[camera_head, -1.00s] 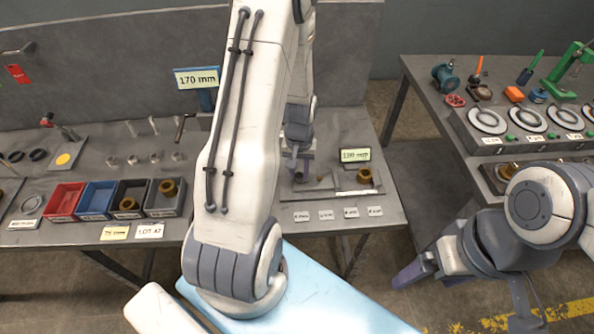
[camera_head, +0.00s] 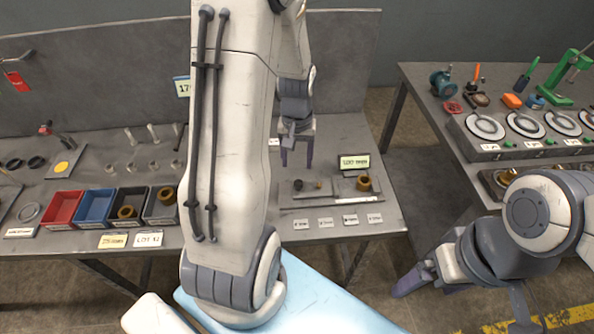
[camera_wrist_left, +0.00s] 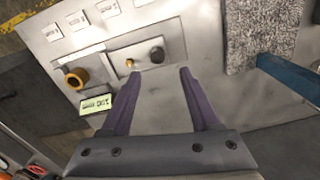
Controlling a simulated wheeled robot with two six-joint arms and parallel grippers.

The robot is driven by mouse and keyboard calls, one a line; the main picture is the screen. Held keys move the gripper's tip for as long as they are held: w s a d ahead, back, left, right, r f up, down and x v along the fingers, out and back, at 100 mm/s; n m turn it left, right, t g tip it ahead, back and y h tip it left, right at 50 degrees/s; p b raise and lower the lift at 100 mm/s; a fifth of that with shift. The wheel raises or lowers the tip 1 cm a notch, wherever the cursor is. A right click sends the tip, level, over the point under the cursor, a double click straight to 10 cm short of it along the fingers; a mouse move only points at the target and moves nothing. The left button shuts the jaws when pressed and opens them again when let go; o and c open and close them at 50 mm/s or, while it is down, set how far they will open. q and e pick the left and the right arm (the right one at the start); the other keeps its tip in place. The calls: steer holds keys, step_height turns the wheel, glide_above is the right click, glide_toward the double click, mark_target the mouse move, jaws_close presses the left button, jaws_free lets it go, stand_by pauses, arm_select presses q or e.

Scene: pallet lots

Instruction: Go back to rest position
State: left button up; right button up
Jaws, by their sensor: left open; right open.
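My left gripper (camera_head: 297,158) is open and empty, with its purple fingers above the left workbench, just behind a small grey plate (camera_head: 291,201). In the left wrist view the open left gripper (camera_wrist_left: 156,85) shows nothing between its fingers. The plate carries a small brass piece and a dark knob (camera_wrist_left: 156,54). My right gripper (camera_head: 408,284) hangs low at the right, in front of the benches and clear of them. I cannot make out both of its fingers clearly.
A brass ring (camera_head: 363,183) sits beside the plate, with a display (camera_head: 354,162) behind it. A red bin (camera_head: 62,208), a blue bin (camera_head: 95,206) and dark bins stand at the left. The right bench holds a panel of round dials (camera_head: 485,127). An open gap separates the benches.

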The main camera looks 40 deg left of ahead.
arm_select(q)
steer(key=shift+r, duration=1)
steer(key=s+d+r+m, duration=0.2)
steer(key=d+r+m, duration=0.1)
steer(key=d, duration=0.5)
steer(key=s+d+r+m, duration=0.2)
steer(key=d+r+m, duration=0.1)
steer(key=d, duration=0.6)
steer(key=s+d+r+m, duration=0.1)
steer(key=s+d+m, duration=0.2)
steer(key=s, duration=0.3)
steer(key=s+d+r+m+h, duration=0.1)
steer(key=s+d+r+m, duration=0.1)
steer(key=s+d+m, duration=0.2)
steer(key=s+d, duration=0.2)
steer(key=s, duration=0.1)
steer(key=shift+s+r, duration=0.15)
steer(key=shift+r, duration=0.05)
